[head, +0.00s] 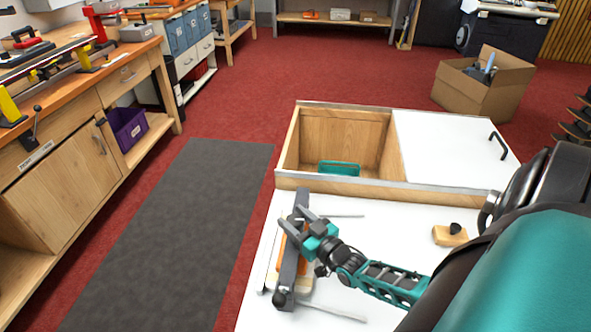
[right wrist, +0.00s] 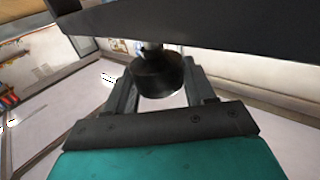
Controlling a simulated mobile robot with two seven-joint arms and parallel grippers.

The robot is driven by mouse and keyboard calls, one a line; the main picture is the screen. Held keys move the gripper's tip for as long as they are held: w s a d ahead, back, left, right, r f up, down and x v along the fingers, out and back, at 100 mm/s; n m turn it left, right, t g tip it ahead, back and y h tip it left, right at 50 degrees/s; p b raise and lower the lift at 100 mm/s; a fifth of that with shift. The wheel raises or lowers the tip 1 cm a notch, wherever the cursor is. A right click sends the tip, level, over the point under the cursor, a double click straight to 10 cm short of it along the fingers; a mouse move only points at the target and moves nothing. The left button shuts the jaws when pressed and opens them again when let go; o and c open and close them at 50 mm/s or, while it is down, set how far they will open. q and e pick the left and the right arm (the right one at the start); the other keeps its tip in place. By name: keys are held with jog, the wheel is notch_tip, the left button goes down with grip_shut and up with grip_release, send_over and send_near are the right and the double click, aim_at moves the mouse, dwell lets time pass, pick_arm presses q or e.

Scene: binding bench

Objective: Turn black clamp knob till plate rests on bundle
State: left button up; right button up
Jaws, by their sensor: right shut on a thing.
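The clamp's dark grey bar (head: 290,268) lies lengthwise over the white bench top, and a black knob (head: 279,299) shows at its near end. Orange and pale material, seemingly the bundle (head: 281,250), shows under and beside the bar. My right gripper (head: 295,222) is at the bar's far half. In the right wrist view a round black knob (right wrist: 157,75) on a short metal stem sits between its fingers, close to the dark bar (right wrist: 200,25); the gripper is shut on it. Any gap between plate and bundle is hidden. My left gripper is out of view.
Thin metal rods (head: 335,312) lie beside the clamp. A small wooden block with a black knob (head: 450,236) sits to the right. Behind is an open wooden compartment (head: 340,112) holding a teal tray (head: 339,169), beside a white lid with a black handle (head: 497,146).

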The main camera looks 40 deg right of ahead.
jog(key=shift+w+d+r, duration=0.15)
jog(key=shift+w+r, duration=0.15)
jog(key=shift+r, duration=0.25)
jog(key=o, duration=0.7)
jog(key=shift+o, duration=1.2)
jog(key=shift+s+f, duration=0.15)
jog(key=shift+f, duration=0.1)
jog(key=s, duration=1.3)
jog(key=shift+a+p, duration=0.25)
jog(key=shift+p, duration=0.1)
